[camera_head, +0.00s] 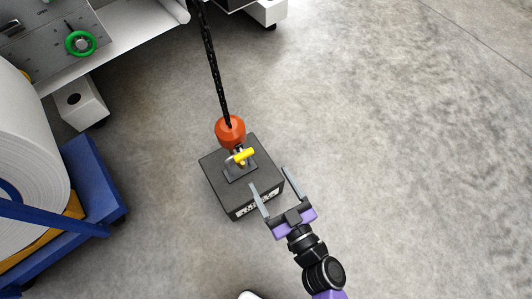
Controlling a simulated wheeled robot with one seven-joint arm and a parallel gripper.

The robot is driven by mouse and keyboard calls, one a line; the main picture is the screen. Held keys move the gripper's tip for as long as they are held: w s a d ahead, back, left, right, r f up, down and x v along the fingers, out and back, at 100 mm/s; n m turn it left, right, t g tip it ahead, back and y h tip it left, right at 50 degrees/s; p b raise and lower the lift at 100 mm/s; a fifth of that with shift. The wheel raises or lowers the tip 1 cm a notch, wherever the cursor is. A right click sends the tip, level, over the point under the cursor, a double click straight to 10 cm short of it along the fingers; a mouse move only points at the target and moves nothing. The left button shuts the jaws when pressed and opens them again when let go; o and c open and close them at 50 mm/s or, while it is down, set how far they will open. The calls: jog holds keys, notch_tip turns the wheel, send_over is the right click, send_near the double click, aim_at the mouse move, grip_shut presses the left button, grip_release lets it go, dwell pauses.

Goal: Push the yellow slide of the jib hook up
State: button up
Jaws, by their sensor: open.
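The jib hook (230,131) is an orange-red block hanging on a dark chain (212,65). Its yellow slide (243,156) sticks out just below the orange block. The hook is over a dark grey box-shaped load (220,192) with a small plate or bracket on top. The slide hides part of the hook, so I cannot tell whether it is engaged with the bracket. My gripper (275,187) is open and empty, with two grey fingers pointing toward the load. It is to the lower right of the yellow slide and apart from it.
A blue pallet or cart (95,190) with a large white roll (28,145) stands at the left. A grey machine with a green ring handle (80,43) is at the upper left. The concrete floor (420,150) on the right is clear.

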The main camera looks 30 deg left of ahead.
jog(key=g+b, duration=0.1)
send_near(245, 157)
jog(key=x, duration=0.3)
jog(key=shift+n+y, duration=0.3)
jog(key=shift+y, duration=0.1)
jog(key=x, duration=0.3)
jog(key=b+x, duration=0.1)
jog(key=x, duration=0.3)
jog(key=shift+w+a+f, duration=0.1)
jog(key=shift+w+f, duration=0.1)
jog(key=shift+w, duration=0.05)
grip_shut()
